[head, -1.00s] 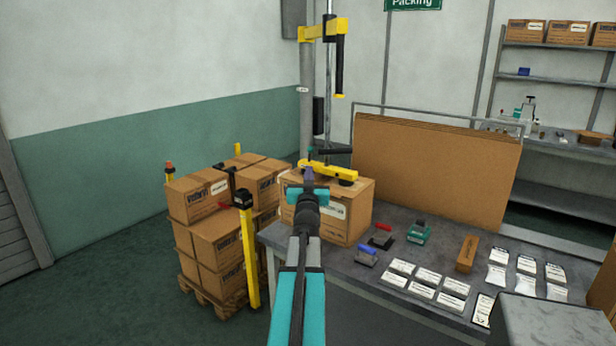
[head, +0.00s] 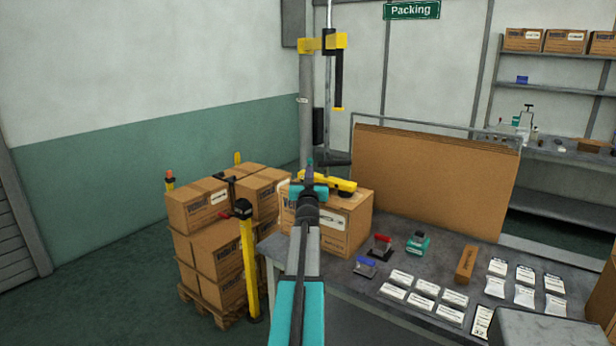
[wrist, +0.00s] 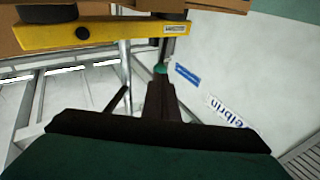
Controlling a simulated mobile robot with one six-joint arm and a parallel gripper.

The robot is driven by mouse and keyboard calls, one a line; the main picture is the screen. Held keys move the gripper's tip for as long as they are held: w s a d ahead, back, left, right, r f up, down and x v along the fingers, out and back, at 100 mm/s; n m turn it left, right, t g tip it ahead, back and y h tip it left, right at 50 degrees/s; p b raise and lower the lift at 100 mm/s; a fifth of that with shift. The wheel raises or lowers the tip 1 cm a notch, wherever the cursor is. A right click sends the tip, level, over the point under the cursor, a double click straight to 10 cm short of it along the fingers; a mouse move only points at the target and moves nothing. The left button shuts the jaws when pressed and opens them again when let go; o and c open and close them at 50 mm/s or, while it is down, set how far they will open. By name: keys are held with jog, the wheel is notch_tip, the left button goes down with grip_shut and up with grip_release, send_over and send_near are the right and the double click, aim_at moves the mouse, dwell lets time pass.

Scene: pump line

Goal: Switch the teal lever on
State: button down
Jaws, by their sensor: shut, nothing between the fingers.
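The teal lever shows as a small teal knob (head: 310,161) just beyond my gripper's tip, above the yellow lifting beam (head: 341,186). In the wrist view the teal knob (wrist: 161,69) is right at the fingertips. I cannot tell if they touch. The lever's arm is mostly hidden behind the fingers, so its angle is unclear. My gripper (head: 310,172) is shut and empty, pointing away from me. In the wrist view its dark fingers (wrist: 161,88) are together. The yellow beam (wrist: 100,34) crosses above them there.
The beam lies over a carton (head: 330,222) on the grey packing table (head: 385,272). Stacked cartons (head: 215,240) stand at left behind a yellow post (head: 247,265). Cardboard sheets (head: 430,185) stand behind the table. Labels, a red-handled tool (head: 381,245) and a tape block (head: 466,263) lie at right.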

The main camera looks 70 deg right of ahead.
jog(key=shift+p+x, duration=0.35)
jog(key=shift+x, duration=1.15)
jog(key=shift+w+d+r+b, duration=0.2)
jog(key=shift+d+r+b, duration=0.15)
jog(key=shift+r+b, duration=0.25)
jog(key=shift+a, duration=0.15)
jog(key=b, duration=0.2)
send_near(309, 161)
jog(key=d, duration=0.1)
jog(key=r+b+v, duration=0.1)
jog(key=v, duration=0.6)
jog(key=shift+a+r+b, duration=0.3)
jog(key=shift+a+r, duration=0.05)
jog(key=shift+a, duration=0.15)
